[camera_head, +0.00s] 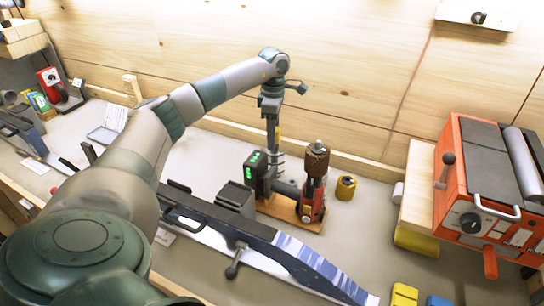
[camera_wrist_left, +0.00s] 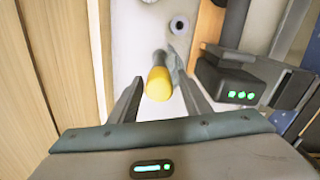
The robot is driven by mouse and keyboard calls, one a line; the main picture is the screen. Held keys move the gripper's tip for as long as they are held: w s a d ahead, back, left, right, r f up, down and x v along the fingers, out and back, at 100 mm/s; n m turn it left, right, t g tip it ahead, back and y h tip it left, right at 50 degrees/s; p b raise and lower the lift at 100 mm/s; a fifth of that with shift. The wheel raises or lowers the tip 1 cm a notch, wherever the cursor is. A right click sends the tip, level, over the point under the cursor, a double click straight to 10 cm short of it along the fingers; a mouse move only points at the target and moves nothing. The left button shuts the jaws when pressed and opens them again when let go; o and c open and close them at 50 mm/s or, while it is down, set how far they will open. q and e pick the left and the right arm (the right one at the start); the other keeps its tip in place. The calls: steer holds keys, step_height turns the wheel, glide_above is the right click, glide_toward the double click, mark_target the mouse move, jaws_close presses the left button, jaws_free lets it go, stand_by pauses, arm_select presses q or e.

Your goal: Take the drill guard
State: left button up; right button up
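My left gripper (camera_head: 272,112) points down over the small machine with green lights (camera_head: 255,172) in the middle of the bench. In the left wrist view its two fingers (camera_wrist_left: 160,85) are apart, one on each side of a yellow cylinder (camera_wrist_left: 158,84). I cannot tell whether either finger touches it. A yellow sliver (camera_head: 277,134) also shows beside the fingers in the head view, above silvery coils. No part is clearly recognisable as the drill guard. The lit black box (camera_wrist_left: 238,92) is right of the fingers in the wrist view. My right gripper is not in view.
A brown ribbed cylinder on a red stand (camera_head: 314,185) is close to the gripper's right. A small yellow pot (camera_head: 346,187) stands beyond it. A blue-striped long tool (camera_head: 310,268) lies in front. An orange machine (camera_head: 490,190) stands at right; a wooden wall is behind.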

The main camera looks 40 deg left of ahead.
arm_select(q)
jaws_close()
steer(key=shift+r, duration=0.2)
steer(key=shift+r+p, duration=1.15)
steer(key=shift+r, duration=0.4)
